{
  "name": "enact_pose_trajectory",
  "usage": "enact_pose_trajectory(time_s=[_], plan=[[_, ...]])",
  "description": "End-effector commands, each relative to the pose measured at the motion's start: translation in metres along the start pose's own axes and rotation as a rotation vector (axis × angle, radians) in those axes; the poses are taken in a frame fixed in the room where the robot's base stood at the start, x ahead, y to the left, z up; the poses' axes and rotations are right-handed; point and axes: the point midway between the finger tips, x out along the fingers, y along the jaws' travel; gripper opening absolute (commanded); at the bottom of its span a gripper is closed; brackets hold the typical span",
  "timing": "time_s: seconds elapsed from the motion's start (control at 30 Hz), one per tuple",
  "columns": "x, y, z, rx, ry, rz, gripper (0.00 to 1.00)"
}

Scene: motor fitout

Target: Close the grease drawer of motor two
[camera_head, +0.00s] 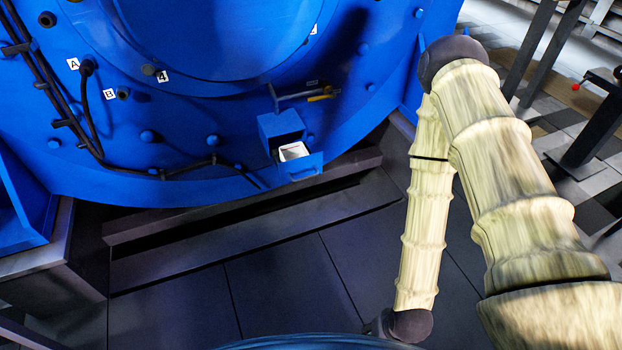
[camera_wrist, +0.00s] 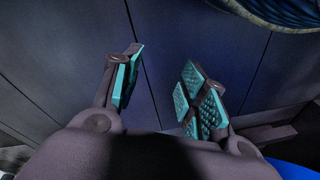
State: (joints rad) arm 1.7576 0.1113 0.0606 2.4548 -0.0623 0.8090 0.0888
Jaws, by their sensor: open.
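The grease drawer (camera_head: 294,151) is a small box with a white inside. It sticks out, open, from a blue housing (camera_head: 281,125) low on the blue motor (camera_head: 215,130) in the head view. The drawer has a blue front (camera_head: 305,168). My gripper (camera_wrist: 160,88) shows in the wrist view with its teal-padded fingers apart and nothing between them. It points at dark floor panels. My gripper is out of sight in the head view, and the drawer is not seen in the wrist view.
A valve with a yellow handle (camera_head: 320,97) sits just above the drawer housing. Black cables (camera_head: 90,120) run along the motor's left side. A dark steel base beam (camera_head: 260,232) lies below the motor. Dark floor panels (camera_head: 290,280) are clear in front. Dark posts (camera_head: 590,130) stand at the right.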

Motion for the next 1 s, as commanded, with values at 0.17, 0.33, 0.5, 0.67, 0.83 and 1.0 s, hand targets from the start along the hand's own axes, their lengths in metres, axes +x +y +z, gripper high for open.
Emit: enact_pose_trajectory(time_s=[0.17, 0.33, 0.5, 0.67, 0.83, 1.0], plan=[[-0.012, -0.06, -0.049, 0.194, 0.177, -0.209, 0.03], [-0.044, -0.108, -0.104, 0.398, 0.343, -0.43, 0.0], [-0.096, -0.14, -0.164, 0.607, 0.503, -0.67, 0.0], [-0.149, -0.153, -0.209, 0.777, 0.623, -0.881, 0.0], [-0.186, -0.154, -0.235, 0.878, 0.694, -1.02, 0.0], [-0.195, -0.155, -0.245, 0.905, 0.713, -1.061, 0.0]])
